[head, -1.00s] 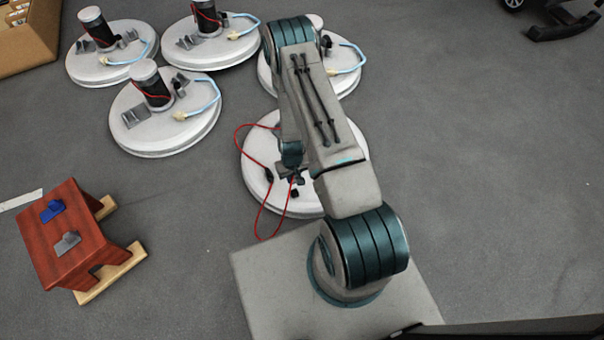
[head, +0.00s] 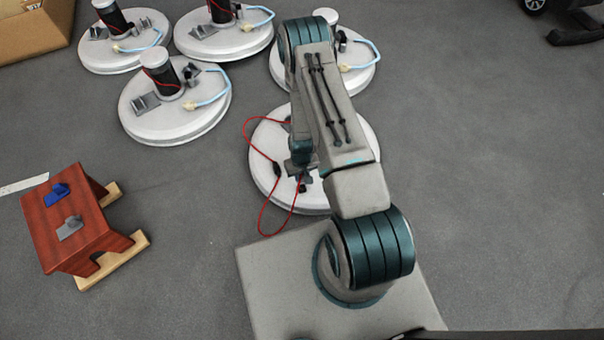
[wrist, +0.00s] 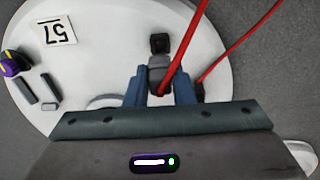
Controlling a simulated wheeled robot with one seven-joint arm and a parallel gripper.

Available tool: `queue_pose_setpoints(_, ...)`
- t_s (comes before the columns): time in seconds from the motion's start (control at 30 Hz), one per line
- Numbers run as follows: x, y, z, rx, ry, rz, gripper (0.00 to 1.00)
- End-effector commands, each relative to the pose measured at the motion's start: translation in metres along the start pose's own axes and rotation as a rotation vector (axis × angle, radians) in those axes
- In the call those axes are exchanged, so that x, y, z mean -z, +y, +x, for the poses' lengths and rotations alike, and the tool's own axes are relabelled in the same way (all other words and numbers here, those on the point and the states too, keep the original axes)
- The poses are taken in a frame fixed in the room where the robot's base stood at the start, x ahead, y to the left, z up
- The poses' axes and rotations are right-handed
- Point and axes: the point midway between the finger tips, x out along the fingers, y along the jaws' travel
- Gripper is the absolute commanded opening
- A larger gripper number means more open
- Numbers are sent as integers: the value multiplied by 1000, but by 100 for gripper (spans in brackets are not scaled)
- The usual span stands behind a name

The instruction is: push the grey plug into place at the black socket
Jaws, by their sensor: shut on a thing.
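The grey plug (wrist: 158,74) is between the two blue fingers of my gripper (wrist: 160,88) in the wrist view, with a red cable running from it. My gripper is shut on it. The black socket (wrist: 160,43) stands on the white round tank lid, straight beyond the plug's front end. Plug and socket look very close and lined up; I cannot tell whether they touch. In the head view the socket (head: 303,187) shows just below my gripper (head: 300,171), and my arm hides the plug and part of the lid (head: 265,185).
A second stretch of red cable (wrist: 235,47) with a dark end lies right of my gripper. Several similar tanks stand behind; a red stool (head: 75,215) stands left.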

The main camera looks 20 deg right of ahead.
Motion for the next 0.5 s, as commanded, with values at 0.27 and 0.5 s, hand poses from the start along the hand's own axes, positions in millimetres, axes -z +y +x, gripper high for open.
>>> queue_pose_setpoints(0.27, 0, 0, 26, 0, -1, 0, 0)
queue_pose_setpoints(0.5, 0, 0, 45, 0, -1, 0, 0)
